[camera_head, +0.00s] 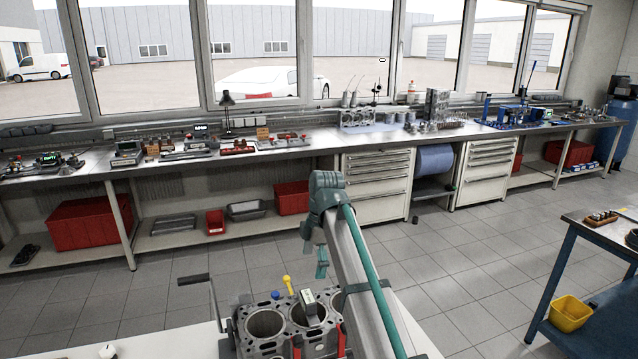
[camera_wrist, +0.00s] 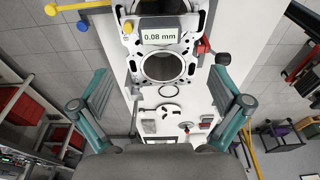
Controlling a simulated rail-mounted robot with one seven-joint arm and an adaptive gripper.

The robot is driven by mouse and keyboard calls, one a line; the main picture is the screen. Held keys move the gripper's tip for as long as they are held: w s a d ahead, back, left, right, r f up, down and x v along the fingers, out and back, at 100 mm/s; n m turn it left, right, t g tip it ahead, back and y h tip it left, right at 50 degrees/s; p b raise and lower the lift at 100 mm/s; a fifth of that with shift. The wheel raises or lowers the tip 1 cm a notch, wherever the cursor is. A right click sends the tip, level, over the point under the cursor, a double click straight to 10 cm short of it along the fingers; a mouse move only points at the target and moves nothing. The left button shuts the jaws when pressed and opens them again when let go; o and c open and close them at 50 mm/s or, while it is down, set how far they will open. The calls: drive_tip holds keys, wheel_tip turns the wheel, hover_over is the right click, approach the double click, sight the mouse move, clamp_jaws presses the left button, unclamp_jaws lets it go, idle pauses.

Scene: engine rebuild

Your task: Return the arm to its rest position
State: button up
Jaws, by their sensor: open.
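My gripper (camera_wrist: 160,112) is open and empty in the wrist view, its two teal-backed fingers spread wide above the white table (camera_wrist: 128,108). Between and beyond the fingers is the engine block (camera_wrist: 133,66) with its round bores. A small label reading "0.08 mm" (camera_wrist: 159,37) shows on the block. In the head view my arm reaches up from the bottom, and my gripper (camera_head: 321,262) hangs above and behind the engine block (camera_head: 277,347), apart from it. The fingers are partly hidden there by the arm.
A long workbench (camera_head: 335,143) with tools and parts runs under the windows, with drawer cabinets and red bins below. A blue-legged table (camera_head: 556,262) holding a yellow bin (camera_head: 569,314) stands at the right.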

sight(308, 296)
drive_tip(key=f, duration=0.4)
drive_tip(key=a+f, duration=0.1)
drive_tip(key=f, duration=0.7)
drive_tip(key=shift+s+a, duration=0.3)
drive_tip(key=shift+a, duration=0.05)
drive_tip(key=shift+r, duration=0.2)
drive_tip(key=shift+r, duration=0.1)
